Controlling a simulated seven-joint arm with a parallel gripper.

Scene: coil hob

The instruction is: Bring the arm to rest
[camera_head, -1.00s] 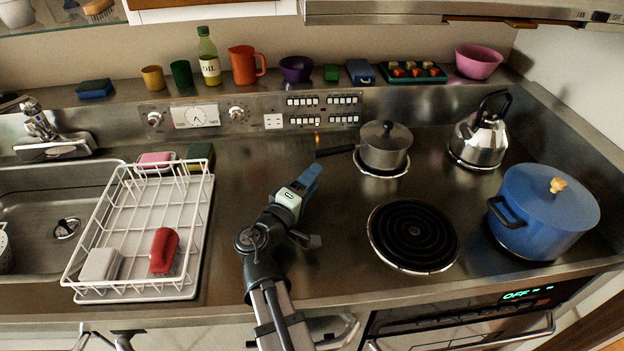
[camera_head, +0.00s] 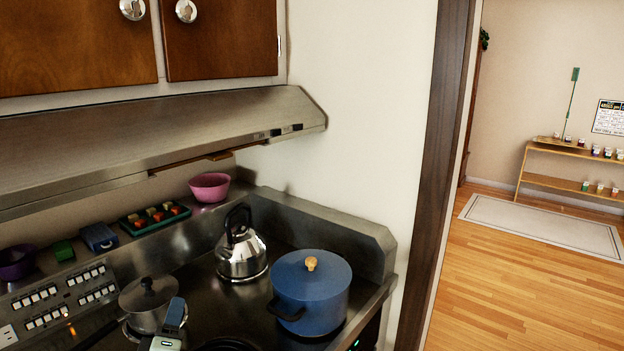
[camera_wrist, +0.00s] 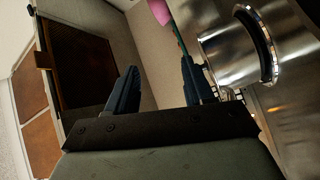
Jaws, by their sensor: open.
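My gripper (camera_wrist: 162,92) is open in the wrist view, with nothing between its two blue fingers.
A blue lidded pot (camera_head: 312,292) stands at the hob's right front. A steel kettle (camera_head: 241,255) stands behind it. A pink bowl (camera_head: 209,187) and a tray of small blocks (camera_head: 155,218) sit on the back ledge. The range hood (camera_head: 160,135) overhangs the hob. Open wooden floor (camera_head: 530,300) lies at right.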

